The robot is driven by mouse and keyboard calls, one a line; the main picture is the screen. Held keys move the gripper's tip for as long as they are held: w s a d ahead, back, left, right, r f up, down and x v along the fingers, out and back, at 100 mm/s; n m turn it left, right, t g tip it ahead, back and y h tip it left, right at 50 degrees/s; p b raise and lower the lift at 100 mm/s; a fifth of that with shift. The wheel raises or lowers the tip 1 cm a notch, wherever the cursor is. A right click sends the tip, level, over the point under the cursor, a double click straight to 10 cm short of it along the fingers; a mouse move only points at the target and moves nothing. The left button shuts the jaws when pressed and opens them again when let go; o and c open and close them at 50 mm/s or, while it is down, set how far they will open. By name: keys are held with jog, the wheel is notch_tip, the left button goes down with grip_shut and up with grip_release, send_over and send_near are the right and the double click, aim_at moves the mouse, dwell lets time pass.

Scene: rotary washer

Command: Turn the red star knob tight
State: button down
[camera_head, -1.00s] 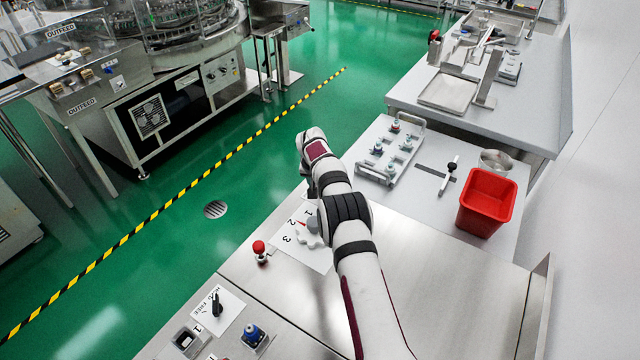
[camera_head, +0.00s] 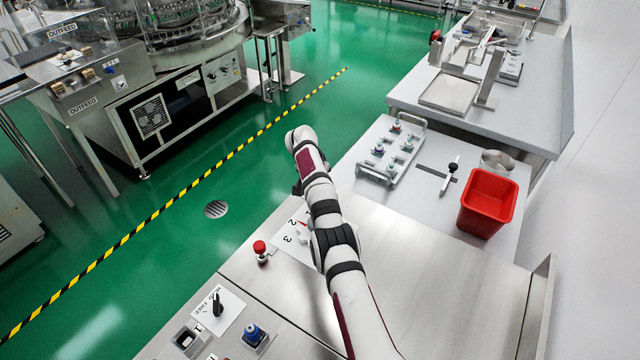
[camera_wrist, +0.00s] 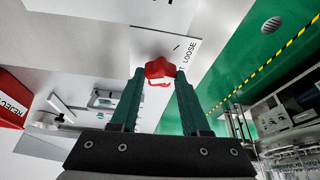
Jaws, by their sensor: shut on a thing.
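The red star knob (camera_wrist: 158,70) shows at the top middle of the wrist view, on a pale label plate (camera_wrist: 178,45) on which the word LOOSE can be read. My gripper (camera_wrist: 159,76) has its two dark green fingers on either side of the knob, with the tips at its edges. It is shut on the knob. In the head view my arm reaches over the bench, and the gripper and the star knob are hidden.
A red-capped button (camera_head: 260,247) and a black-handled switch (camera_head: 217,304) stand left of my arm. A red bin (camera_head: 487,202) and a rack of small fittings (camera_head: 391,150) stand to the right. A card with numbers (camera_head: 290,238) is partly covered by my arm.

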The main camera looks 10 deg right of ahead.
jog(key=shift+c, duration=1.9)
grip_release()
jog(key=shift+n, duration=0.3)
jog(key=n, duration=0.2)
jog(key=n+y, duration=0.1)
jog(key=shift+d+n+t, duration=0.2)
jog(key=shift+n+t, duration=0.2)
jog(key=shift+s+r+n+y, duration=0.15)
jog(key=shift+n+y, duration=0.45)
jog(key=shift+n, duration=0.3)
jog(key=v, duration=1.7)
jog(key=s+a+r+g, duration=0.1)
jog(key=s+r, duration=0.2)
jog(key=s, duration=0.4)
jog(key=s+a+r+m, duration=0.1)
jog(key=s+a+r, duration=0.1)
jog(key=s, duration=0.5)
jog(key=shift+s+r+g+y, duration=0.35)
jog(key=shift+r+g+y, duration=0.05)
jog(key=shift+a, duration=0.1)
